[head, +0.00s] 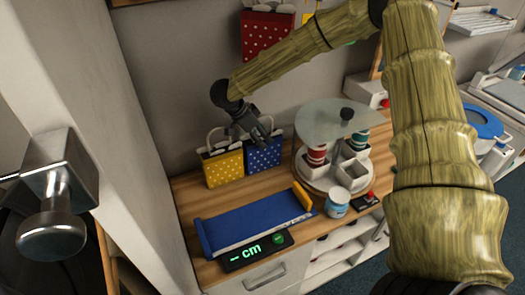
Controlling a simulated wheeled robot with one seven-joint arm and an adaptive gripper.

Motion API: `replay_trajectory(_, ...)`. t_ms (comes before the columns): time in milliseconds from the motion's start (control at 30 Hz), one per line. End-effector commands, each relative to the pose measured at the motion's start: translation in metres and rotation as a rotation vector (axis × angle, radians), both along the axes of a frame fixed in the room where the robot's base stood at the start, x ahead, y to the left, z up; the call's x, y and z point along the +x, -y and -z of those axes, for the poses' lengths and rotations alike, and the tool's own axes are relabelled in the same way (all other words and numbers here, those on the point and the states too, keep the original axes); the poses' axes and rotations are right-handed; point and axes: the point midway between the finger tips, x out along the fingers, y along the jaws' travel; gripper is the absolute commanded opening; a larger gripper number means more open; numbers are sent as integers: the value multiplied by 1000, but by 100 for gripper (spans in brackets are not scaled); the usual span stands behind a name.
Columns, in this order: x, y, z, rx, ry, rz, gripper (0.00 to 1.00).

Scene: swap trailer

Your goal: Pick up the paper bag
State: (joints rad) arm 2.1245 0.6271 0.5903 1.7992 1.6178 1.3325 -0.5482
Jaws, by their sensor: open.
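A yellow dotted paper bag (223,167) and a blue dotted paper bag (264,157) stand upright side by side at the back of the wooden counter (188,208), near the wall. Both have loop handles on top. A red dotted paper bag (266,38) is higher up against the wall. My gripper (262,137) is open, just above the blue bag and in front of part of its top edge and handle. I cannot tell whether it touches the bag.
A blue measuring tray (255,222) and a display reading "cm" (257,251) lie in front of the bags. A round carousel with spools (326,182) stands to the right, beside a small jar (338,203). A white wall panel (75,95) with a metal knob (58,195) is at left.

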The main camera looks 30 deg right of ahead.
Motion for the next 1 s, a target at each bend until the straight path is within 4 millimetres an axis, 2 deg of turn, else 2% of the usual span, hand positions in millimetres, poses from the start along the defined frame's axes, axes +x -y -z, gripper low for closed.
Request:
replay_trajectory(100,0,0,0,0,0,0,68)
replay_trajectory(467,0,0,0,0,1,0,3)
replay_trajectory(767,0,0,-3,0,1,0,3)
replay_trajectory(1000,0,-1,-24,-1,2,-1,3)
